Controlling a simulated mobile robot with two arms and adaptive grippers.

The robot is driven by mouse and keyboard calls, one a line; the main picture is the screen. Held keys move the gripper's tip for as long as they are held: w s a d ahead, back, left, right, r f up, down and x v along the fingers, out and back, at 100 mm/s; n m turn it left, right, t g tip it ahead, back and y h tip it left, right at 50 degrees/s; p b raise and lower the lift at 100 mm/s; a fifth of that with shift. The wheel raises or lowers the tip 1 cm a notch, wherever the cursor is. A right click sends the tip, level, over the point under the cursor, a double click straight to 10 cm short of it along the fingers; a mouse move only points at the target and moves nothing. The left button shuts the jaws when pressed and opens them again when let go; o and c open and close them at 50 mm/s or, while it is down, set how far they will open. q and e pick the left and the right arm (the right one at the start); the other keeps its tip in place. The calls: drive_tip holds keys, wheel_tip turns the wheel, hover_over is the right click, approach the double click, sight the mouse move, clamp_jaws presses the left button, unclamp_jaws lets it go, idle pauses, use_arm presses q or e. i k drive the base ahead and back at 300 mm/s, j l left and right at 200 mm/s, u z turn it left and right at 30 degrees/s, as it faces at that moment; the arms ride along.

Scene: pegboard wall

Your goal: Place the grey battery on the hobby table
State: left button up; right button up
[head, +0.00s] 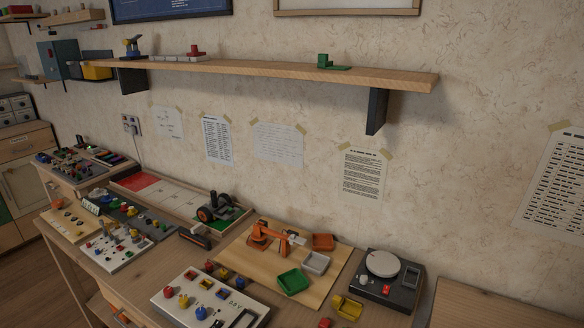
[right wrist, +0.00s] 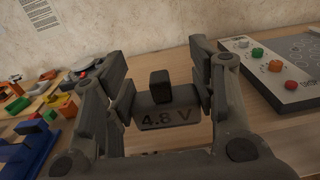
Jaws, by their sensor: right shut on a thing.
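The grey battery (right wrist: 165,117), marked "4.8 V" and with a dark block on its top, is in the right wrist view. My right gripper (right wrist: 163,92) is shut on it, with one finger at each side. A wooden table top (right wrist: 147,68) shows behind and below the battery; I cannot tell whether the battery touches it. In the head view a long wooden table (head: 75,262) crowded with hobby boards runs along the wall. Neither gripper nor the battery shows in the head view. My left gripper is in no view.
A grey-white panel with coloured knobs (right wrist: 272,66) lies right of my right gripper. A blue part (right wrist: 30,145) and small coloured pieces are at its left. The head view shows a black scale-like device (head: 388,280), a bare wooden surface (head: 480,303) and a wall shelf (head: 270,70).

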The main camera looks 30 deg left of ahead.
sight(157, 272)
drive_tip(key=j, duration=1.1)
drive_tip(key=k+j, duration=0.15)
drive_tip(key=j, duration=2.05)
drive_tip(key=k+j, duration=0.15)
drive_tip(key=j, duration=0.95)
